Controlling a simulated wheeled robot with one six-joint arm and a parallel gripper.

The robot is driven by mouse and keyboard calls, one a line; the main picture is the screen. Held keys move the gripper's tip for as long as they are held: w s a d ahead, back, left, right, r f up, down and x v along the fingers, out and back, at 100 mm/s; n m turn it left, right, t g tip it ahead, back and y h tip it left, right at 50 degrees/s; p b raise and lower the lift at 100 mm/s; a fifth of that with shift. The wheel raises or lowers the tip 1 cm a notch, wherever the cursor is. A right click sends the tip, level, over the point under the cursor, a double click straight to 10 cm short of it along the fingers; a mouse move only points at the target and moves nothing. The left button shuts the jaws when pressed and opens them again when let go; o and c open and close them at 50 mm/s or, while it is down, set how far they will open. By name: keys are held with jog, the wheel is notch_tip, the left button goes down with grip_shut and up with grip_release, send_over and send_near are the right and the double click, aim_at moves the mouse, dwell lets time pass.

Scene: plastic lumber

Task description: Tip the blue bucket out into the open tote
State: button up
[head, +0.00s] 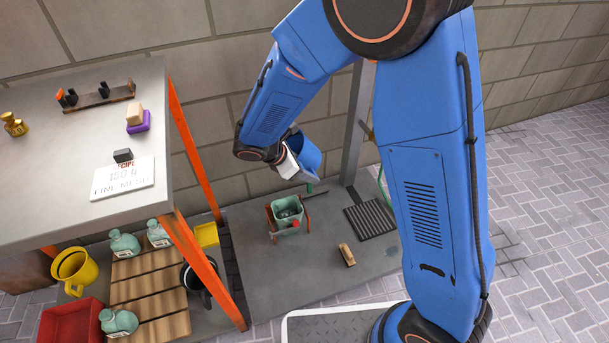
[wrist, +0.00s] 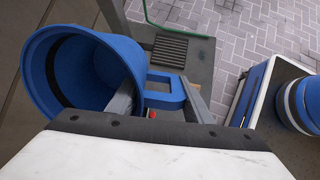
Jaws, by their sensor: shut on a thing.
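The blue bucket (head: 309,155) is held in the air beside the wall, and it also shows in the wrist view (wrist: 62,75). It looks tilted. Its mouth faces partly toward the wrist camera, and I see no loose contents in the visible part of the inside. My gripper (wrist: 163,108) is shut on the bucket's blue handle (wrist: 168,78), with a finger on each side. A grey-green open tote (head: 279,222) stands on the floor slab below the bucket. It has dark and red things in it and reddish-brown pieces at its sides.
A drain grate (head: 371,220) and a wooden brush or block (head: 347,255) lie on the slab. A grey bench (head: 60,215) with orange legs stands at left. Below it are green jugs (head: 124,245), a yellow jug (head: 75,268) and a red crate (head: 70,325). A post stands behind the bucket.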

aim_at(312, 162)
jog(key=r+y, duration=0.1)
jog(key=d+r+y, duration=0.1)
jog(key=r+g+y, duration=0.1)
jog(key=shift+w+d+r, duration=0.1)
jog(key=shift+w+d, duration=0.15)
jog(key=shift+d, duration=0.05)
jog(key=shift+w+d+r+g+y, duration=0.15)
jog(key=shift+d+r+g+y, duration=0.3)
jog(key=shift+y, duration=0.65)
jog(key=shift+w+d+r+g+y, duration=0.2)
jog(key=shift+d+r+y, duration=0.35)
jog(key=shift+y, duration=0.55)
jog(key=shift+r, duration=0.1)
jog(key=shift+s, duration=0.15)
